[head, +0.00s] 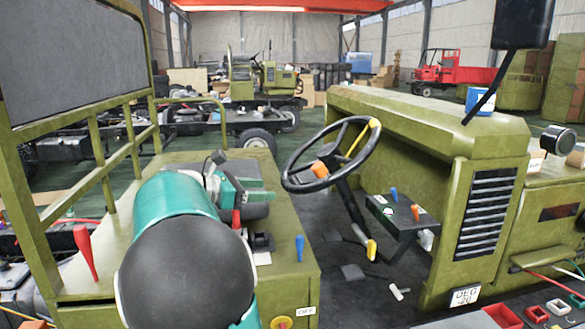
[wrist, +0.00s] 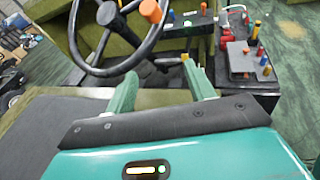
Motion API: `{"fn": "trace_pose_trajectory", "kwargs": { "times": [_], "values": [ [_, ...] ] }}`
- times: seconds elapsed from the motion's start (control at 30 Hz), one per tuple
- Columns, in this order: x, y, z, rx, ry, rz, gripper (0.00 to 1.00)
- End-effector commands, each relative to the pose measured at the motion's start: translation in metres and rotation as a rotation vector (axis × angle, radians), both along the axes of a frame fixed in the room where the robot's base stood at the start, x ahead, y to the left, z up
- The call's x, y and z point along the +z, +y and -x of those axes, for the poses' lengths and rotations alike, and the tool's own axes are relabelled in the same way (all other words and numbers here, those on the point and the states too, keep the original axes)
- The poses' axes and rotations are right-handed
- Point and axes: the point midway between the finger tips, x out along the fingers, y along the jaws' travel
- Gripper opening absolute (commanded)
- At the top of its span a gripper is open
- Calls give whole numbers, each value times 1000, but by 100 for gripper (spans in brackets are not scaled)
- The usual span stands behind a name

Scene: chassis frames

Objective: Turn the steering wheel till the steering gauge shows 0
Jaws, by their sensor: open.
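The steering wheel (head: 287,172) has a black rim, a yellow mark at its upper right and an orange knob (head: 319,169). In the wrist view the wheel's rim (wrist: 105,71) lies ahead and left of my gripper (wrist: 160,70), with the orange knob (wrist: 150,11) at upper right. My gripper is open, its two green fingers apart with nothing between them. They appear short of the rim. In the head view my teal arm partly hides the gripper. The steering gauge (head: 466,296) is a small white plate on the vehicle's front that seems to read DEG -20.
A dark control box (head: 400,217) with coloured levers stands right of the wheel. Blue (head: 299,248) and red (head: 85,252) levers rise from the green body near my arm. A yellow-tipped lever (head: 371,249) is below the wheel. A green frame stands at left.

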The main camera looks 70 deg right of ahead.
Motion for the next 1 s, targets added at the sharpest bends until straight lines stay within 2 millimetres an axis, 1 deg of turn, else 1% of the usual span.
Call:
{"fn": "trace_pose_trajectory", "kwargs": {
  "times": [0.03, 0.1, 0.23, 0.37, 0.47, 0.8, 1.0],
  "values": [
    [4, -19, 10, -32, 94, 6, 54],
    [13, -36, 19, -63, 198, 12, 54],
    [21, -51, 30, -95, 298, 15, 54],
    [23, -59, 40, -100, 315, 15, 54],
    [22, -68, 50, -100, 313, 14, 54],
    [21, -113, 96, -99, 310, 15, 54],
    [22, -135, 119, -98, 309, 16, 54]
  ]
}}
